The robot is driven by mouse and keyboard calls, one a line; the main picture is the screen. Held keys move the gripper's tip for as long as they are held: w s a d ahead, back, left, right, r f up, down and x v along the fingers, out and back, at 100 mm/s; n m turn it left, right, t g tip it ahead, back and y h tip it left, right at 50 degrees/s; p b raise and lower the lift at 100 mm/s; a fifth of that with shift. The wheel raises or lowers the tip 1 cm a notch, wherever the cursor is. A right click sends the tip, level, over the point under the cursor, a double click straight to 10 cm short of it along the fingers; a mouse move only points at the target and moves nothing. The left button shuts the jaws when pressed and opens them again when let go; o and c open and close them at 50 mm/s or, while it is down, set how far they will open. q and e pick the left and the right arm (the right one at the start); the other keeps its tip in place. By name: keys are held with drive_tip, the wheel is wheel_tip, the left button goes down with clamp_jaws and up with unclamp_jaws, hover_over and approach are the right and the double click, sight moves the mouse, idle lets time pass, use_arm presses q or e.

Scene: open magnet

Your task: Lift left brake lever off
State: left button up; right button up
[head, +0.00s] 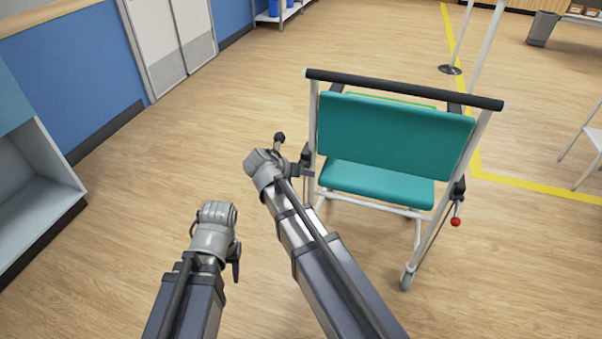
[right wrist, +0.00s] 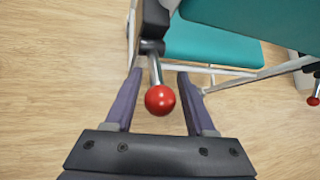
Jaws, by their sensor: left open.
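The left brake lever is a metal rod with a red ball knob (right wrist: 160,99), hanging from a black bracket on the chair frame in the right wrist view. My right gripper (right wrist: 159,86) is open, with one finger on each side of the lever; gaps show between the fingers and the knob. In the head view my right arm reaches the left side of the teal transport chair (head: 395,138), and the left lever's knob is hidden there. My left gripper (head: 235,263) is open and empty, low and left of the chair, partly hidden by its wrist.
The right brake lever with its red knob (head: 456,221) hangs on the chair's other side. A black push bar (head: 400,88) spans the chair's top. A grey shelf unit (head: 35,190) stands at the left. The wooden floor between is clear.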

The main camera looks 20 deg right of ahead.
drive_tip(key=shift+o, duration=0.6)
drive_tip(key=p+v, duration=0.5)
drive_tip(key=v, duration=0.2)
drive_tip(key=shift+s+a+r, duration=0.2)
drive_tip(key=shift+a+r, duration=0.05)
